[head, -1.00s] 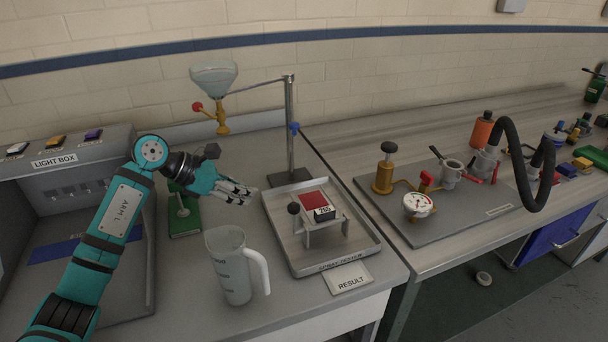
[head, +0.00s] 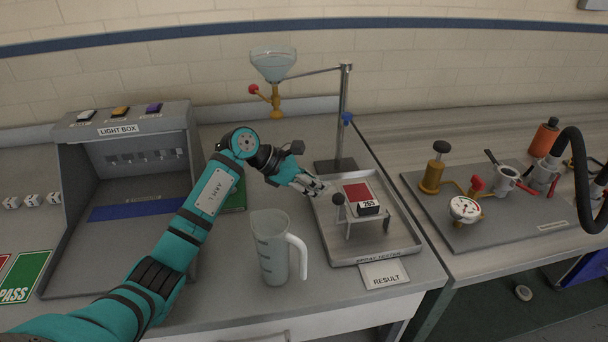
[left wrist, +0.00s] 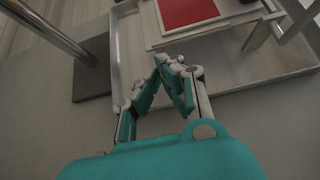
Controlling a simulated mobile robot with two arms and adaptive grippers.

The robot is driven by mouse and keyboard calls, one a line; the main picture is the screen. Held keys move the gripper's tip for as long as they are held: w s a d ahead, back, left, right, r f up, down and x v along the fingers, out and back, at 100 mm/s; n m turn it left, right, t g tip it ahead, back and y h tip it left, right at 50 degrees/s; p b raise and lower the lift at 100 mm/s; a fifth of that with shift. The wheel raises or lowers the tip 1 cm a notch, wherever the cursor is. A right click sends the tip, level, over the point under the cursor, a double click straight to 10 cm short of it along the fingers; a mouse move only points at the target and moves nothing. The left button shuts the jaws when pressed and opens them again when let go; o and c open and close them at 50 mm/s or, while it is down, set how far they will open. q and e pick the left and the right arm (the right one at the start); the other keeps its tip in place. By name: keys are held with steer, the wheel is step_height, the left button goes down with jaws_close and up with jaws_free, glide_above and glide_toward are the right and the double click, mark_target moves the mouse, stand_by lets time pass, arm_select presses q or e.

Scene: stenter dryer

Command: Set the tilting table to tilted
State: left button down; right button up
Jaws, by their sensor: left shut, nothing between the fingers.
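The tilting table (head: 377,213) is a small stand with a red patch (head: 357,193) and a "250" block (head: 368,207) on top. It stands in the grey spray tester tray (head: 376,259). My left gripper (head: 322,190) is shut and empty, just left of the knob and over the tray's left edge. In the left wrist view its closed fingers (left wrist: 168,75) point toward the tray and the red patch (left wrist: 188,10). My right gripper is not in view.
A clear measuring jug (head: 272,250) stands in front of my left arm. A stand pole (head: 342,115) holds a funnel (head: 273,65) behind the gripper. The light box (head: 120,130) is at left. A RESULT card (head: 386,274) lies before the tray.

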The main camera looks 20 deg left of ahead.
arm_select(q)
steer(key=shift+x, duration=1)
steer(key=shift+w+d+f, duration=0.15)
steer(key=shift+d, duration=0.1)
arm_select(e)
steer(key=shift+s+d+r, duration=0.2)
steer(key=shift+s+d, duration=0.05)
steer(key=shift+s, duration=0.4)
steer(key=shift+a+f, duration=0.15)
